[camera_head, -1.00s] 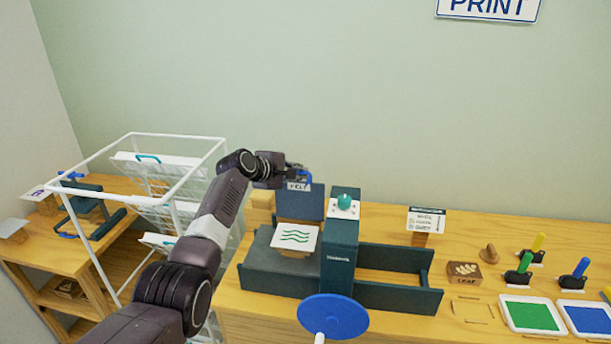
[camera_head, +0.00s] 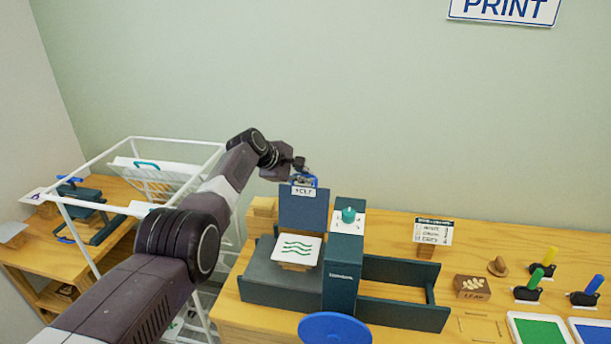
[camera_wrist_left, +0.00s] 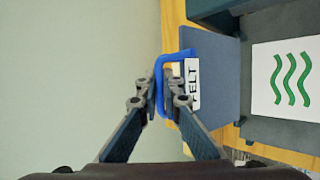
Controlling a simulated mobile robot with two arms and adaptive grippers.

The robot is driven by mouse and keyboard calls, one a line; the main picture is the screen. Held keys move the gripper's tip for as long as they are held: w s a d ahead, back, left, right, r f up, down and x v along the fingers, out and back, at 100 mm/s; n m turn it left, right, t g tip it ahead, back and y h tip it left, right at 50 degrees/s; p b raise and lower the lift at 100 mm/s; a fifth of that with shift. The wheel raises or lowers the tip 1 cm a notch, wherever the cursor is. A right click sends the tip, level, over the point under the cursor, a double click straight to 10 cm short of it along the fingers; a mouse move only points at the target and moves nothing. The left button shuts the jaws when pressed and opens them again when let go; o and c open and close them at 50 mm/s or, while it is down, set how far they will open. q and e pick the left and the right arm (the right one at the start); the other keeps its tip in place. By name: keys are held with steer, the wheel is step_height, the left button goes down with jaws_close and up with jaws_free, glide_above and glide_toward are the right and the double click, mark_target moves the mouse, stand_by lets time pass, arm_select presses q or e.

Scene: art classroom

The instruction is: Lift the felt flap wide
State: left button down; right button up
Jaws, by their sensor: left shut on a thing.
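The felt flap (camera_head: 303,212) is a dark blue panel standing upright at the back of the printing press, with a white label reading FELT and a blue handle at its top. It also shows in the left wrist view (camera_wrist_left: 217,75). My left gripper (camera_head: 303,178) is at the flap's top edge, shut on the blue handle (camera_wrist_left: 158,85). The press bed (camera_head: 262,278) lies in front of the flap, and a white card with green wavy lines (camera_head: 297,248) rests above it on a wooden block. My right gripper is not in view.
The press's dark upright (camera_head: 342,268) with a teal knob stands right of the card, and a blue wheel (camera_head: 334,329) is in front. A white wire rack (camera_head: 150,208) is left, near my arm. Stampers, a LEAF block (camera_head: 472,287) and ink pads stand right.

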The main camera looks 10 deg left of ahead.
arm_select(q)
steer(key=c, duration=2.1)
jaws_free()
steer(key=shift+a, duration=0.1)
steer(key=v, duration=1.2)
